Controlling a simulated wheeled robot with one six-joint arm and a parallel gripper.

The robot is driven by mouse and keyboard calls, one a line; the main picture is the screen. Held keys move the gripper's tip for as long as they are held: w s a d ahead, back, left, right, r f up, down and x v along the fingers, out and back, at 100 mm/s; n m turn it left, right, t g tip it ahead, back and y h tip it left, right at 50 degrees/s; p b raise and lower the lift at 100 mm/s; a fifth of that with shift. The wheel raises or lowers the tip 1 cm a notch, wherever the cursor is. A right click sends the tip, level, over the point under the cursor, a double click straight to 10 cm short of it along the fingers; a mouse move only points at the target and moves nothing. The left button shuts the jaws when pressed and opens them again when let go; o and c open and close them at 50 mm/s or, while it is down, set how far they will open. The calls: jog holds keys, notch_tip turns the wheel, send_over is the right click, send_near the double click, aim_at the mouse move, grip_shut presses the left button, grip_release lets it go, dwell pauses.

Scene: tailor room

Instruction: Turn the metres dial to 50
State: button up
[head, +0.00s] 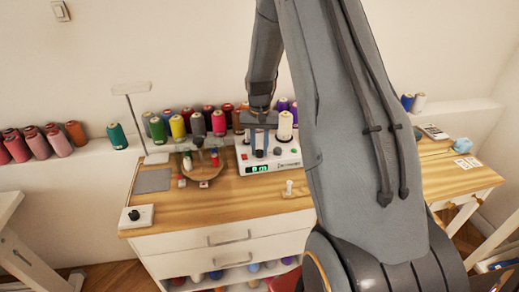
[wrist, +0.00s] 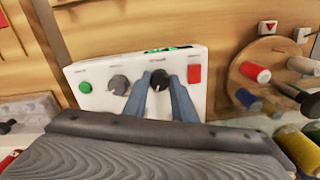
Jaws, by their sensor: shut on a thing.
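A white winding machine (head: 270,165) stands on the wooden cabinet top. Its small green display (head: 258,169) seems to read "0 m"; the digits are tiny. My gripper (head: 259,150) reaches down onto the machine's panel. In the wrist view, my gripper (wrist: 161,82) is shut on a black knob (wrist: 159,79), a finger on each side. A grey knob (wrist: 118,84) sits beside it, free of the fingers. A red button (wrist: 194,73) and a green button (wrist: 85,87) flank the knobs. Knob labels cannot be read, so I cannot tell which is the metres dial.
A round wooden board (head: 203,168) with small spools stands left of the machine. A white spool (head: 285,126) rises behind it. Several thread cones line the wall ledge. A small box with a black knob (head: 135,216) sits at the cabinet's front left. The cabinet's front middle is mostly clear.

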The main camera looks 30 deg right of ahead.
aim_at(260, 151)
jog(key=n, duration=0.4)
jog(key=shift+n, duration=0.3)
jog(key=shift+n+b, duration=0.35)
jog(key=shift+n, duration=2.25)
jog(key=o, duration=1)
jog(key=shift+o, duration=0.2)
jog(key=shift+r+b, duration=1.1)
jog(key=shift+r, duration=2.85)
